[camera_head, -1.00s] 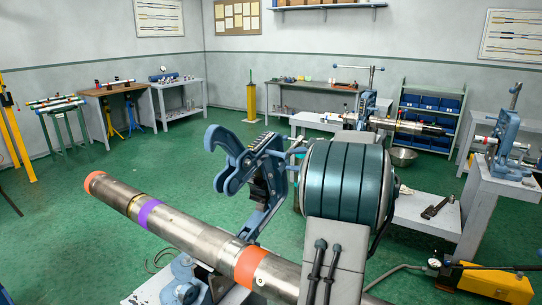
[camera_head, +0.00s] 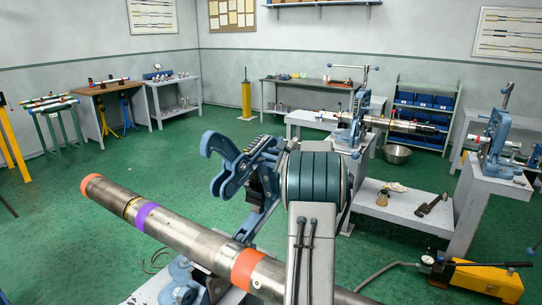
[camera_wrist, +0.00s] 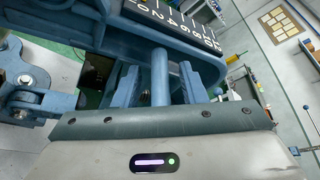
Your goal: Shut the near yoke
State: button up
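The near yoke (camera_head: 240,163) is a blue hooked frame with a marked scale on top. It stands tilted open above a steel pipe (camera_head: 180,225) with orange and purple bands. The blue vise base (camera_head: 188,277) shows below the pipe. In the wrist view the yoke's scale-marked body (camera_wrist: 180,22) fills the top, and a round blue-grey bar (camera_wrist: 160,75) runs from it towards my palm. My gripper (camera_wrist: 168,82) has a finger on each side of this bar, with gaps visible; contact is unclear. In the head view my arm hides most of the gripper.
Another blue vise (camera_head: 356,118) holds a pipe on a bench behind. A third vise (camera_head: 494,140) stands on a grey stand at right. A yellow pump (camera_head: 482,278) with a hose lies at lower right. Green floor (camera_head: 110,170) is clear at left.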

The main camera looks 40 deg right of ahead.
jog(key=shift+w, duration=0.2)
grip_shut()
jog(key=shift+a+f+b, duration=0.1)
jog(key=shift+a+b, duration=0.1)
jog(key=shift+b, duration=0.2)
